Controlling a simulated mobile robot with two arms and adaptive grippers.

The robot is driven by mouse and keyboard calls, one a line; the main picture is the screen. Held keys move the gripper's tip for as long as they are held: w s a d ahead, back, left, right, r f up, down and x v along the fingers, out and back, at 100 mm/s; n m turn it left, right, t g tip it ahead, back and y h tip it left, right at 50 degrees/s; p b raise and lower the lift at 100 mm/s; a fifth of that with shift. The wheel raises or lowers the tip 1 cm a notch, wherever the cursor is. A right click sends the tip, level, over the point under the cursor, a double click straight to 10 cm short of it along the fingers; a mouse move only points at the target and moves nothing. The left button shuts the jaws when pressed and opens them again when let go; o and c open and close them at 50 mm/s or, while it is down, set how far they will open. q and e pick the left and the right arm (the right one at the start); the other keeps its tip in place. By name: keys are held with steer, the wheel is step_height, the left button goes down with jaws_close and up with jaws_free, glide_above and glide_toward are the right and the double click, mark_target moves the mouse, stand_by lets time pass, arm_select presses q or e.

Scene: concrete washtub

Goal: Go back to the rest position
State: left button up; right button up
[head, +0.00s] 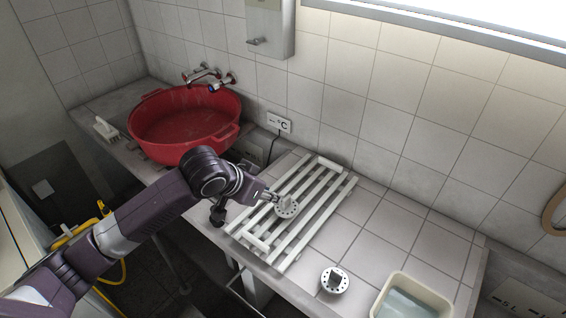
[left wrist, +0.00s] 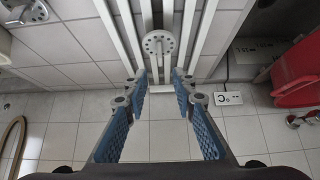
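My left gripper (head: 268,197) is above the white slatted rack (head: 262,242) on the counter, close to a round grey disc (head: 287,209) with holes and a raised grip. In the left wrist view the blue-padded fingers of my left gripper (left wrist: 159,84) stand apart with nothing between them. The disc (left wrist: 158,43) lies on the rack (left wrist: 122,30) beyond the fingertips. A second, similar disc (head: 335,281) lies on the tiled counter right of the rack; it also shows at the left wrist view's top left (left wrist: 24,11). My right gripper is not in view.
A red tub (head: 185,125) stands left of the rack, below wall taps (head: 205,77). A brush (head: 105,129) lies at the far left. A pale basin (head: 446,304) of water sits at the front right.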

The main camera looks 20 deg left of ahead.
arm_select(q)
steer(key=s+d+f+g, duration=0.1)
steer(key=s+d+f, duration=0.3)
steer(key=s+f, duration=0.6)
steer(key=s+a+f+n+g+y, duration=0.1)
steer(key=s+a+f, duration=0.15)
steer(key=s, duration=0.75)
steer(key=s+a+f+n+g+y, duration=0.15)
steer(key=s+a, duration=0.25)
steer(key=s, duration=0.5)
step_height(320, 180, down, 24)
steer(key=s+g, duration=0.1)
steer(key=s, duration=0.1)
steer(key=s+a+f+g, duration=0.1)
steer(key=s+a+f, duration=0.1)
steer(key=s+f, duration=1.5)
steer(key=shift+s+a+f+g, duration=0.15)
steer(key=shift+a+f+g, duration=0.1)
steer(key=shift+f+g, duration=0.15)
